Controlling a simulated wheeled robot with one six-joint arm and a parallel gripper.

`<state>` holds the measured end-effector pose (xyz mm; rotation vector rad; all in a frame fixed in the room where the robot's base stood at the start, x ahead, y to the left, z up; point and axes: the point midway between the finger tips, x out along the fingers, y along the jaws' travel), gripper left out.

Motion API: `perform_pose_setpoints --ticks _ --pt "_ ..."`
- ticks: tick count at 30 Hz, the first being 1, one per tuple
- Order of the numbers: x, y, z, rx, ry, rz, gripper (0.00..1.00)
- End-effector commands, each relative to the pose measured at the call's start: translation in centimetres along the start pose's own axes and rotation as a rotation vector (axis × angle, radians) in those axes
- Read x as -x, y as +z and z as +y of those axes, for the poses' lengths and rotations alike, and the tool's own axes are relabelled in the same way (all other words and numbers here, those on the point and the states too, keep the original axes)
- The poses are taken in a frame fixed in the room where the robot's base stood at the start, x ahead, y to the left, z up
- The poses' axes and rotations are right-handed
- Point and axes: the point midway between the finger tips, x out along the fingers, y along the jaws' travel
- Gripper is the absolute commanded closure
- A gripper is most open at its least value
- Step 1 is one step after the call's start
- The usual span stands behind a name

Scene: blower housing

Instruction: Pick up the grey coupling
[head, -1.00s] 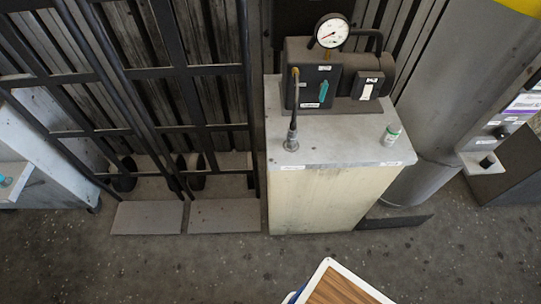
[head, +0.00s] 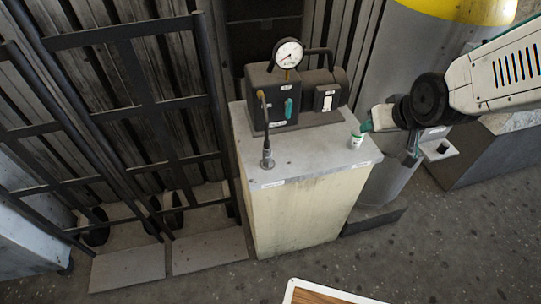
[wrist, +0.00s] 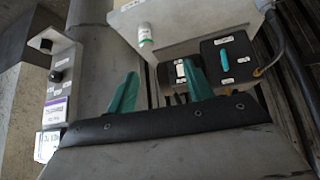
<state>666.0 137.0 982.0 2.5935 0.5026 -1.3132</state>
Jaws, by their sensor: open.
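The grey coupling (head: 267,158) stands upright at the lower end of a dark hose, on the front left of the grey top of a cream pedestal (head: 295,215). My gripper (head: 367,127) reaches in from the right in the head view, near the pedestal's right edge and close to a small white-and-green container (head: 356,140). It is well to the right of the coupling. In the wrist view my gripper's two teal fingers (wrist: 160,86) are spread apart with nothing held between them. The coupling is not clearly visible in the wrist view.
A dark pump (head: 290,98) with a round gauge (head: 288,53) stands behind the coupling. The hose (wrist: 290,75) also shows in the wrist view. Black hand trucks (head: 140,130) stand left. A large grey cylinder (head: 385,60) and a labelled panel (wrist: 60,95) stand right of the pedestal.

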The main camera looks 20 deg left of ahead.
Motion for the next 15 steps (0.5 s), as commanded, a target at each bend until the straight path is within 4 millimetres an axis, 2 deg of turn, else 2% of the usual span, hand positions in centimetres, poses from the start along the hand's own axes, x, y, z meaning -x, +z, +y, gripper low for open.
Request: perform_pose_setpoints --ticks 1,6,9,12,15 --pt "-2.6 -0.2 -1.9 0.034 -0.026 0.030 0.48" --pt "-9.6 -0.6 -8.5 0.124 -0.113 0.193 0.48" --pt "-13.0 0.3 -12.7 0.169 -0.173 0.287 0.48" --pt "-15.6 1.9 -16.5 0.205 -0.232 0.376 0.48" --pt "-17.1 3.5 -19.3 0.228 -0.280 0.445 0.48"
